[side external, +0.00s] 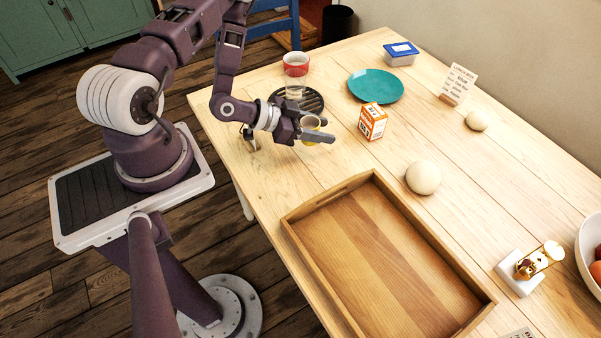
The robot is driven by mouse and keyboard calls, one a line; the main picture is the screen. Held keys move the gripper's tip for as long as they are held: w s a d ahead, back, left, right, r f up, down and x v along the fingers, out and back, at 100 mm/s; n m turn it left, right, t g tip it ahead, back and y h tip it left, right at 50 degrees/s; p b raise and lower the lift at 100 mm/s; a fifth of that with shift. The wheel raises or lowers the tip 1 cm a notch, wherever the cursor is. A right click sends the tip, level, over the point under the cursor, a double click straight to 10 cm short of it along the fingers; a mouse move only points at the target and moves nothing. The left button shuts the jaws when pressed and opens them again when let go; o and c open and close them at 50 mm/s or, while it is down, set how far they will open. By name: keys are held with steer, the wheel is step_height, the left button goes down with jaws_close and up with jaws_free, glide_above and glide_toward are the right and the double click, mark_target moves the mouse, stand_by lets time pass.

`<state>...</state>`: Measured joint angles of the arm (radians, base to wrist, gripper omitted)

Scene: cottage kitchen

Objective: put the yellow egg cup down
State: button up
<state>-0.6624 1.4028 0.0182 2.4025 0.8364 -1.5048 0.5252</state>
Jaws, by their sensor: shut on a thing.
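The yellow egg cup (311,140) shows at my gripper (318,134), toward the far left part of the wooden table (385,155). My gripper is shut on the egg cup, and its fingers hide part of it. The cup looks roughly upright. I cannot tell from this view whether its base touches the table or hangs just above it.
A dark round trivet (312,101) with a clear glass (295,90) lies behind my gripper, near a red cup (295,64). An orange box (372,122) stands to the right, before a teal plate (376,86). A wooden tray (432,245) and a pale ball (423,177) are nearer.

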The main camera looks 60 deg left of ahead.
mark_target(311, 174)
steer(key=s+d+r+m+g+h, duration=0.1)
steer(key=s+d+r+m+h, duration=0.15)
steer(key=s+d, duration=0.25)
steer(key=f, duration=0.8)
steer(key=shift+s+a, duration=0.1)
steer(key=shift+s, duration=0.15)
steer(key=o, duration=1.4)
steer(key=shift+r, duration=0.1)
